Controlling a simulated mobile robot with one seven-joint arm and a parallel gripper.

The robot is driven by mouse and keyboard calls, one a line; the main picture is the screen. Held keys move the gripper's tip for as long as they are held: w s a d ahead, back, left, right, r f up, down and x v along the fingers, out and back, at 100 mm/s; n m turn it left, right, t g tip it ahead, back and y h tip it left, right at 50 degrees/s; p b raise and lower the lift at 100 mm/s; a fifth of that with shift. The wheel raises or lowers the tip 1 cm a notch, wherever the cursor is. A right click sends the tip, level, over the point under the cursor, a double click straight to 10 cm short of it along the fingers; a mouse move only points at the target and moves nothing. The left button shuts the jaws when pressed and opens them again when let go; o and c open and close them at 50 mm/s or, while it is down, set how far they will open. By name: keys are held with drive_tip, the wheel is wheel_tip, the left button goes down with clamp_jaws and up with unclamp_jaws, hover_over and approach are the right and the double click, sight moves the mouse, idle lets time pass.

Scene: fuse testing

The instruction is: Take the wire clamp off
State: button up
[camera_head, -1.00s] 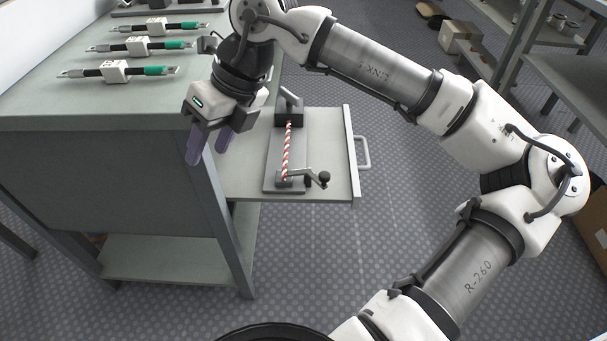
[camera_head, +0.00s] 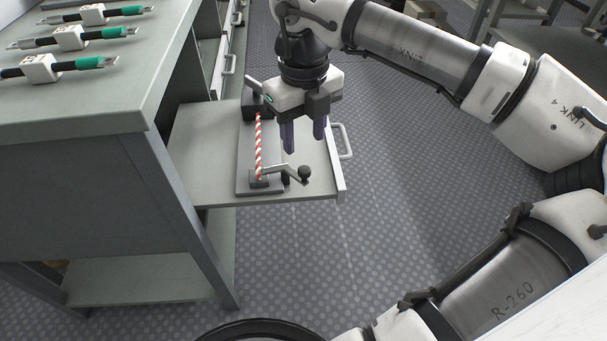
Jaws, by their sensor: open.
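The wire clamp is a dark grey fixture (camera_head: 244,172) lying on a pulled-out drawer shelf. A red-and-white striped wire (camera_head: 258,145) runs along it between two dark end blocks. The near block (camera_head: 259,180) carries a lever with a round black knob (camera_head: 304,172), which sticks out to the right. Another lever (camera_head: 253,84) stands at the far block, partly hidden by my gripper. My gripper (camera_head: 304,145) points down with its purple fingers apart and empty. In the picture its fingertips show right of the wire and above the near lever; their height over it is hard to tell.
The shelf (camera_head: 205,150) has bare room left of the fixture and a handle (camera_head: 343,140) on its right edge. The grey bench (camera_head: 60,105) at left bears several fuses in white holders (camera_head: 68,38). Patterned floor is open to the right.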

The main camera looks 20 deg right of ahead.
sight(304, 168)
wheel_tip(304, 168, down, 9)
drive_tip(key=b, duration=0.5)
clamp_jaws()
